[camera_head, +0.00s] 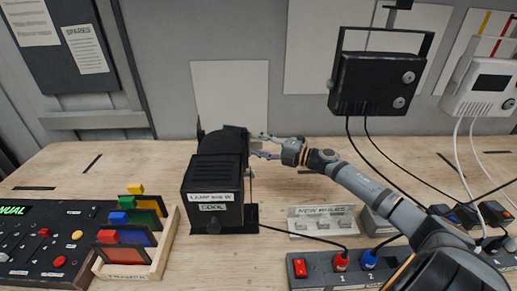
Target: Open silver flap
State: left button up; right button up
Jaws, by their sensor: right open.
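A black lamp box (213,185) stands on the wooden table, with a white label and a "COOL" plate on its front. I cannot clearly make out a silver flap; a thin pale upright strip shows at the box's right side, partly near my fingers. My right gripper (253,145) is open at the upper right side of the box, its fingers pointing left toward it. I cannot tell whether the fingers touch the box. My left gripper is not in view.
A power strip (318,270) with red and blue plugs is at the front. A wooden rack (162,249) of coloured pieces and a button panel (45,240) stand left. Cables cross the right side.

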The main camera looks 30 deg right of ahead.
jog(key=shift+w+a, duration=0.15)
jog(key=shift+w, duration=0.15)
jog(key=shift+c, duration=0.3)
grip_shut()
jog(key=shift+f, duration=0.1)
